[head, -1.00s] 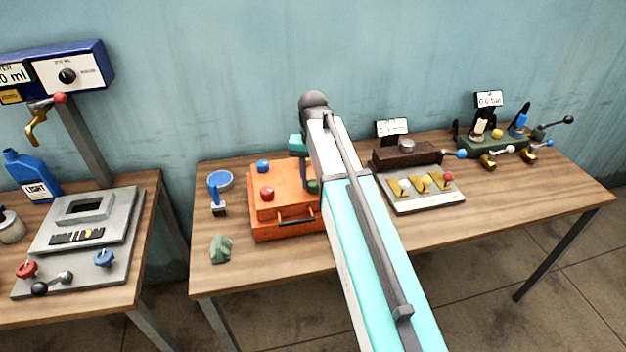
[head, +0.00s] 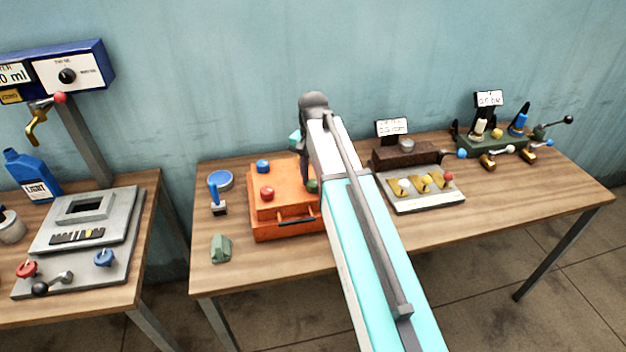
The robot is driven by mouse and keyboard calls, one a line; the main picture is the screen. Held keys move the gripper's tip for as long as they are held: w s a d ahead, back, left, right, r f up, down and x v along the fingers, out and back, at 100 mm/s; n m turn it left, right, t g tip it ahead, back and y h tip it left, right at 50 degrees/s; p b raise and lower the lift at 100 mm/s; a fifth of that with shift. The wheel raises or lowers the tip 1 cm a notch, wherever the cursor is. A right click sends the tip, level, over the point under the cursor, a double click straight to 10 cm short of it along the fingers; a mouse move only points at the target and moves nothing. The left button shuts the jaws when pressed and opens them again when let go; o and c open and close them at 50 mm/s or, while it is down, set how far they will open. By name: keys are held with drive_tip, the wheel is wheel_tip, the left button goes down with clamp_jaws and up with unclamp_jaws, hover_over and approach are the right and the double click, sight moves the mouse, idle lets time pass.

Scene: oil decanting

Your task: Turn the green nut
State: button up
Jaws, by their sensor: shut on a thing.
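The orange box (head: 285,228) stands on the right-hand table, with a blue nut (head: 263,166) and a red nut (head: 267,193) on its top. The green nut (head: 313,186) is at the box's right side, mostly hidden by my arm. My gripper (head: 308,181) reaches down over the box at the green nut and is shut on it. The fingertips are largely hidden, so their exact hold on the nut does not show.
A switch panel (head: 428,202) and a dark block with a display (head: 400,158) stand to the right. The table's front is clear.

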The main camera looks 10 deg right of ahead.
sight(313, 182)
drive_tip(key=o, duration=1)
drive_tip(key=shift+o, duration=0.2)
drive_tip(key=shift+r, duration=0.1)
wheel_tip(313, 182, up, 14)
drive_tip(key=p, duration=0.6)
drive_tip(key=shift+p, duration=0.35)
drive_tip(key=shift+s+f, duration=0.1)
drive_tip(key=shift+f, duration=0.1)
